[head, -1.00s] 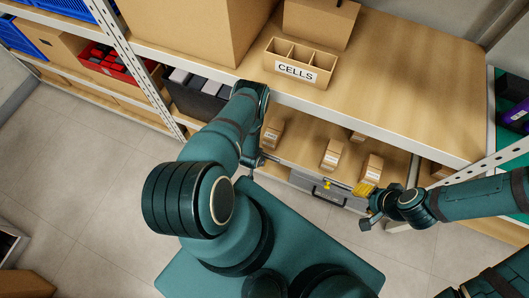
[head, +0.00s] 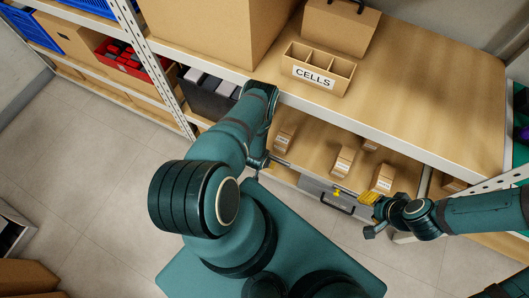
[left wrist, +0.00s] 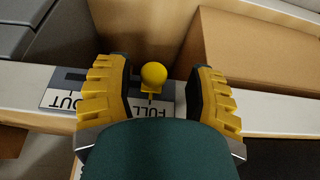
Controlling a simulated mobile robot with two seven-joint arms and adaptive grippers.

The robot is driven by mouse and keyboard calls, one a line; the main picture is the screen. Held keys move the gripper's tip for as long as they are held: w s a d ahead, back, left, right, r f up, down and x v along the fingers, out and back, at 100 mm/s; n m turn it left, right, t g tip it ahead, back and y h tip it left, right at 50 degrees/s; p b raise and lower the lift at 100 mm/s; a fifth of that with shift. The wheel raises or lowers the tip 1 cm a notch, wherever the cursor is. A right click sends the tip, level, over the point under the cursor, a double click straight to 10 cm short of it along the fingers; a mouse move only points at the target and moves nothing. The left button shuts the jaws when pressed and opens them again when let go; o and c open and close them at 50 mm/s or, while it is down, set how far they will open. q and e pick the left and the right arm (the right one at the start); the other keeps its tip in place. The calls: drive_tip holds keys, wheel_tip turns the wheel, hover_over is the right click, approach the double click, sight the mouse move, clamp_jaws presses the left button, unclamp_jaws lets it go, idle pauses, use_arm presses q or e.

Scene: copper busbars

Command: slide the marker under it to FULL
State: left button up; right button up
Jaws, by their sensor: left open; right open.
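In the left wrist view a yellow ball-headed marker (left wrist: 154,75) stands on a label strip (left wrist: 62,99) along the shelf edge. OUT is at the left of the strip; FULL (left wrist: 150,112) is just below the marker's stem, roughly in line with it. My left gripper (left wrist: 157,72) is open, its yellow-padded fingers on either side of the knob with gaps visible. My left arm hides most of this gripper in the head view. My right gripper (head: 368,198) is open at the lower shelf edge, just right of another yellow knob (head: 337,192); whether they touch is unclear.
Small cartons (head: 343,161) stand on the lower shelf, above a grey drawer-like unit (head: 312,186). The CELLS box (head: 318,72) sits on the upper shelf. A cardboard box (left wrist: 255,65) and grey bins (left wrist: 75,35) stand behind the strip. A rack post (head: 158,70) is at left.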

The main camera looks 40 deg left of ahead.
use_arm(q)
drive_tip(key=v, duration=1.2)
drive_tip(key=shift+s, duration=0.1)
idle(0.4)
